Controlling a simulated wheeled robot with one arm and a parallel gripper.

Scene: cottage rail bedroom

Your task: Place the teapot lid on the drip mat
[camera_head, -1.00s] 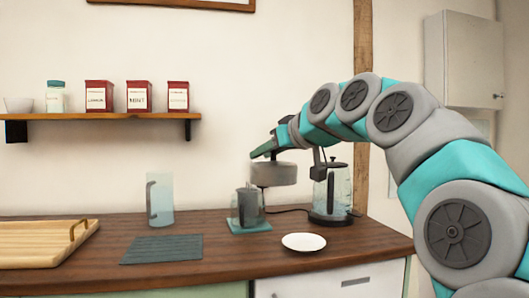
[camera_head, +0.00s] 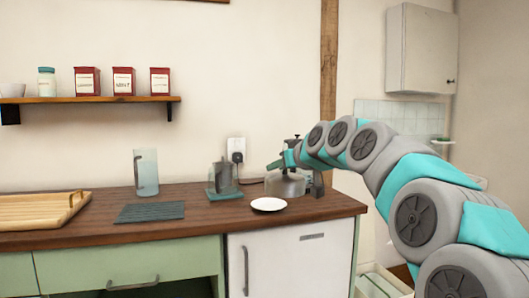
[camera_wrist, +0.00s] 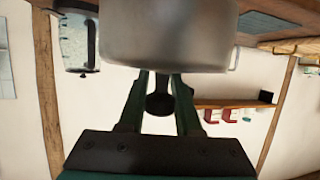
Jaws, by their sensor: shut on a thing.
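The drip mat, a dark teal ribbed mat (camera_head: 150,212), lies bare on the wooden counter in the head view. My gripper (camera_head: 279,164) is to the right of it, above the right part of the counter. The head view does not show clearly how far the lid is above the counter.
A wooden tray (camera_head: 40,208) is at left. The kettle (camera_wrist: 75,40) is mostly hidden behind the lid in the head view.

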